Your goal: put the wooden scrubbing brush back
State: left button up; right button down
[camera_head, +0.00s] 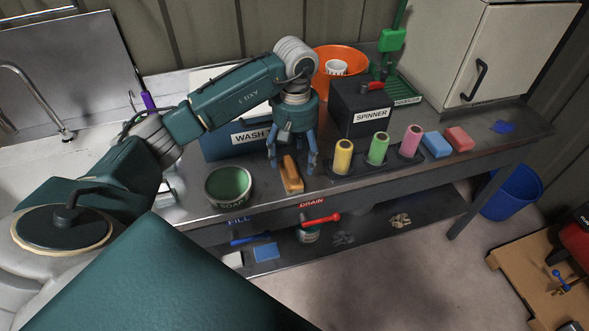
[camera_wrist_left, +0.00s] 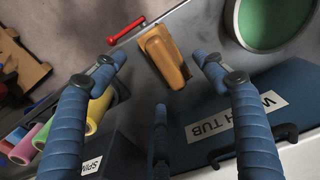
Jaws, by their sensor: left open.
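The wooden scrubbing brush (camera_head: 291,175) lies on the grey bench top in front of the wash tub (camera_head: 226,146), between the green soap dish (camera_head: 229,185) and the yellow roll. My left gripper (camera_head: 292,163) points down over the brush's far end, open, with fingers to either side of it. In the left wrist view the brush (camera_wrist_left: 163,57) shows between and just beyond the open fingertips (camera_wrist_left: 160,62), with gaps on both sides. The brush's underside is hidden. My right gripper is not in view.
Yellow (camera_head: 343,157), green (camera_head: 377,149) and pink (camera_head: 411,141) rolls stand in a dark holder right of the brush. Behind are the spinner box (camera_head: 360,108) and an orange bucket (camera_head: 339,61). Blue (camera_head: 437,144) and red (camera_head: 458,138) blocks lie farther right. A red-handled drain valve (camera_head: 319,220) is below the front edge.

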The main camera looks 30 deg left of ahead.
pick_arm(q)
notch_tip(320, 180, up, 7)
jog(key=b, duration=0.1)
jog(key=shift+b, duration=0.4)
jog(key=shift+f, duration=0.1)
